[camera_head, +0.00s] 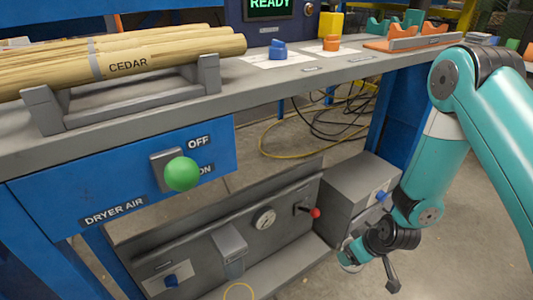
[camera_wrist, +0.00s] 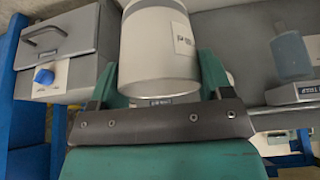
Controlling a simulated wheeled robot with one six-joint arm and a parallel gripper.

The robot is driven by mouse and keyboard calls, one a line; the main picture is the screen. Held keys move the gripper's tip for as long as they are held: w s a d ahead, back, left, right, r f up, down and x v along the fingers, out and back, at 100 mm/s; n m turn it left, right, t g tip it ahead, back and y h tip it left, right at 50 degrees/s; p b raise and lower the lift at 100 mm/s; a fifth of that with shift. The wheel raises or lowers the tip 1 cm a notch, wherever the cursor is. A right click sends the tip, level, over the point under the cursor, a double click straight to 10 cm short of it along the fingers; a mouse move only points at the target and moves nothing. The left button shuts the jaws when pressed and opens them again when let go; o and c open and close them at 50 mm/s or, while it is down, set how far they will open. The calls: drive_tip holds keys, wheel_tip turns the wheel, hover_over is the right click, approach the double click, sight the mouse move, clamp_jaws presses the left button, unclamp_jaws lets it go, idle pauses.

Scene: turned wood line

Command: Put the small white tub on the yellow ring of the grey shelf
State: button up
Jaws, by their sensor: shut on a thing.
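The small white tub (camera_wrist: 158,50), with a printed paper label, stands between the fingers of my gripper (camera_wrist: 157,82) in the wrist view. The gripper is shut on it. In the head view my gripper (camera_head: 352,256) is low at the right, beside the grey lower shelf; it is small there and the tub cannot be made out clearly. The yellow ring (camera_head: 238,283) lies on the grey shelf (camera_head: 277,272) at the bottom edge of the head view, partly cut off. It appears empty, left of my gripper.
A grey box (camera_head: 350,190) with a blue knob stands beside my forearm. A red-tipped lever (camera_head: 307,211) and a gauge (camera_head: 264,220) sit on the shelf's back panel. The upper bench (camera_head: 290,78) overhangs. A bluish container (camera_wrist: 292,55) stands at right in the wrist view.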

drive_tip(key=w+d+r+m+h+p, duration=0.2)
drive_tip(key=w+d+r+m, duration=0.4)
drive_tip(key=r, duration=0.5)
drive_tip(key=w+r+p+v, duration=0.1)
drive_tip(key=w+p+v, duration=0.1)
drive_tip(key=p+v, duration=1.5)
drive_tip(key=w+a+p+v, duration=0.1)
drive_tip(key=w+p+v, duration=0.1)
drive_tip(key=p+v, duration=1.6)
drive_tip(key=p, duration=0.2)
drive_tip(key=shift+w+r+t+p, duration=0.2)
drive_tip(key=shift+r+t+p, duration=0.1)
drive_tip(key=shift+p, duration=0.05)
